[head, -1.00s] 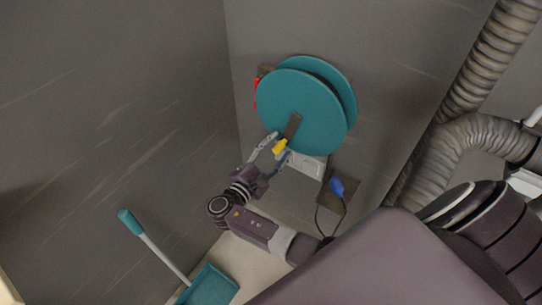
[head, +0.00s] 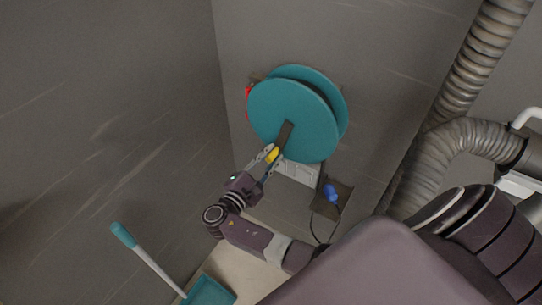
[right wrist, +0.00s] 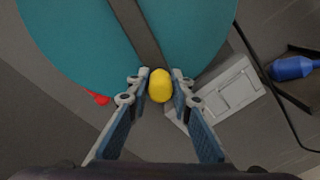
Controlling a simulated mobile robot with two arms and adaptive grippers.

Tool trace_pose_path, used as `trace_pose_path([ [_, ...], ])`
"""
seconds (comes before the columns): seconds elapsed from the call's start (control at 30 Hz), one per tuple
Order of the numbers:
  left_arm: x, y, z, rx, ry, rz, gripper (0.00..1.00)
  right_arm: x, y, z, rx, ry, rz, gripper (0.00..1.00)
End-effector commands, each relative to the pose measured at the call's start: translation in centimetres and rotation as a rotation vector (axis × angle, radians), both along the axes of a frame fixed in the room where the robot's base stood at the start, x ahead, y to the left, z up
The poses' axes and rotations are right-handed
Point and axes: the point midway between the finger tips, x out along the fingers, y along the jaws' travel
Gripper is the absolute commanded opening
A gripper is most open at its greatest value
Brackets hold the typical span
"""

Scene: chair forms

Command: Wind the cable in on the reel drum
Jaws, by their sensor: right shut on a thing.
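The reel drum is a pair of teal discs (head: 292,115) mounted on the grey wall; the front disc also fills the top of the right wrist view (right wrist: 80,45). A dark crank arm (head: 286,134) runs from the disc's middle down to a yellow knob (head: 272,155) near the lower rim. My right gripper (head: 268,157) is shut on the yellow knob, which shows between its two fingers in the right wrist view (right wrist: 160,86). A blue plug (head: 331,193) on a black cable (head: 312,222) is at the lower right of the reel. My left gripper is not in view.
A white wall plate (head: 300,172) sits just below the reel. A dark bracket (head: 345,198) is beside the plug. A teal dustpan (head: 209,291) with a long handle stands at lower left. Large ribbed ducts (head: 450,165) run along the right.

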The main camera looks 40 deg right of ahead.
Motion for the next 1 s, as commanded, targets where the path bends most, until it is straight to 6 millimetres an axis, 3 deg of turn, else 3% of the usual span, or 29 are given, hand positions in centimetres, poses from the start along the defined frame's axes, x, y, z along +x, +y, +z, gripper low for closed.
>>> trace_pose_path([
  [0.13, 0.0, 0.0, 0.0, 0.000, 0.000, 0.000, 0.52, 0.0, 0.0, 0.0, 0.001, 0.001, 0.000, 0.08],
  [0.17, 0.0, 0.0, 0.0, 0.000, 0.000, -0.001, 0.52, 0.0, 0.0, 0.0, 0.001, 0.001, 0.000, 0.22],
  [0.2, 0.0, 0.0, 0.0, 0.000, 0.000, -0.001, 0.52, 0.0, 0.0, 0.0, 0.001, 0.001, 0.000, 0.26],
  [0.47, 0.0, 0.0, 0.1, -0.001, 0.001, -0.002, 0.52, -0.1, 0.0, 0.0, 0.000, 0.001, 0.000, 0.26],
  [0.8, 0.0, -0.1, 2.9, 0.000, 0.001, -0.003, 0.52, -3.9, -1.6, 0.1, 0.000, 0.002, -0.001, 0.26],
  [1.0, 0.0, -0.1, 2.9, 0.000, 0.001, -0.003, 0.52, -4.4, -1.8, -0.2, 0.000, 0.000, 0.000, 0.26],
])
